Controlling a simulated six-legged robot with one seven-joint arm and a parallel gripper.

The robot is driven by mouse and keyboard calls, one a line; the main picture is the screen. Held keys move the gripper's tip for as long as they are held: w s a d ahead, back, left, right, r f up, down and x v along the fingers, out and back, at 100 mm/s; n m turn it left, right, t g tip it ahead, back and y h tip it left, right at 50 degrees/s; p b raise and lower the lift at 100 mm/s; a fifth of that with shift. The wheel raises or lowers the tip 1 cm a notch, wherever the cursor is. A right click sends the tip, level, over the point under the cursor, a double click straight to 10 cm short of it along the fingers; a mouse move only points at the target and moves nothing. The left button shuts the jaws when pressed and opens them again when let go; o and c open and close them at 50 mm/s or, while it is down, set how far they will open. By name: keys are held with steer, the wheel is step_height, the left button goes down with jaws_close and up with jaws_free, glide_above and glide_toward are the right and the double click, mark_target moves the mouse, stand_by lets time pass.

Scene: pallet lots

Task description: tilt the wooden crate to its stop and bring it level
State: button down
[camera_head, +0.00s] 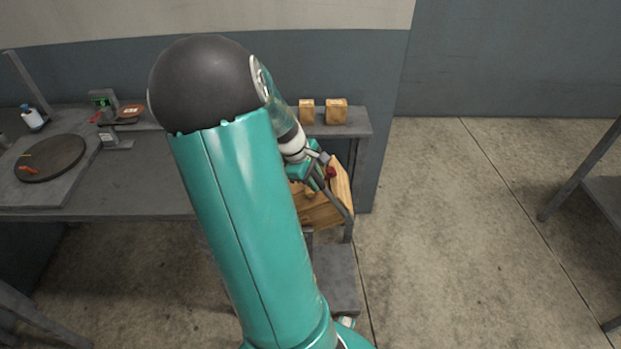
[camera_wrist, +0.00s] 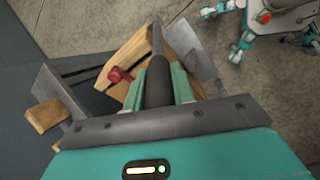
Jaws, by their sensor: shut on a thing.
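The wooden crate (camera_head: 320,216) is partly hidden behind my arm, at the right end of the grey bench. It looks tilted, but I cannot tell how far or whether it is at its stop. In the wrist view its light wood (camera_wrist: 128,62) shows past the fingers. A dark handle on a grey bar (camera_wrist: 157,78) runs along the crate; the bar also shows in the head view (camera_head: 339,202). My gripper (camera_head: 319,177) is shut on this handle, with its green fingers (camera_wrist: 160,92) on both sides. A red knob (camera_head: 331,172) is beside the handle.
The grey bench (camera_head: 140,185) carries a round dark turntable (camera_head: 50,158) and small items at the left. Two small wooden blocks (camera_head: 336,111) stand on the shelf behind the crate. A grey table (camera_head: 605,195) stands at the far right. The concrete floor between is clear.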

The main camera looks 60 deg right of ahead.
steer(key=s+d+f+t+y, duration=0.1)
steer(key=s+d+f+t, duration=0.1)
steer(key=s, duration=0.3)
steer(key=s+d+f+t+y, duration=0.1)
steer(key=s+d+f+t, duration=0.1)
steer(key=s, duration=0.4)
steer(key=shift+d+f+t+y, duration=0.4)
steer(key=shift+d+t, duration=0.3)
steer(key=shift+d, duration=0.15)
steer(key=shift+s, duration=0.2)
steer(key=c, duration=1.2)
jaws_free()
steer(key=shift+d+f, duration=0.15)
steer(key=shift+o, duration=0.2)
step_height(320, 180, up, 14)
steer(key=s, duration=0.2)
steer(key=shift+w+f, duration=0.1)
